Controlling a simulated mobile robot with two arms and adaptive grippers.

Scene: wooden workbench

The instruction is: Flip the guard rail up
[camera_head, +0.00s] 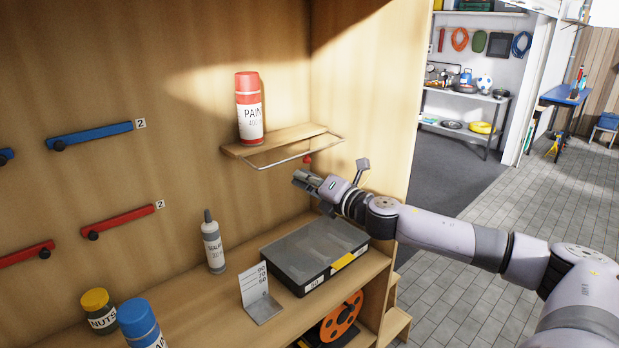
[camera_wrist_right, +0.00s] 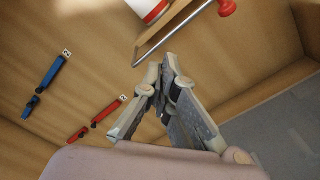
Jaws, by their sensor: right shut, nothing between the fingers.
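The guard rail (camera_head: 285,160) is a thin metal wire with a red knob (camera_head: 307,159). It hangs low in front of a small wooden shelf (camera_head: 262,146) on the back panel. The rail (camera_wrist_right: 180,32) and its red knob (camera_wrist_right: 227,8) also show at the top of the right wrist view. My right gripper (camera_head: 298,178) is just below the knob in the head view, apart from it. Its fingers (camera_wrist_right: 163,72) are shut and empty in the right wrist view. My left gripper is in neither view.
A red and white paint can (camera_head: 249,110) stands on the small shelf. Below are a sealant bottle (camera_head: 213,245), a grey organizer case (camera_head: 315,250) and a number card (camera_head: 255,287). Blue bars (camera_head: 90,133) and red bars (camera_head: 118,222) are mounted at left.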

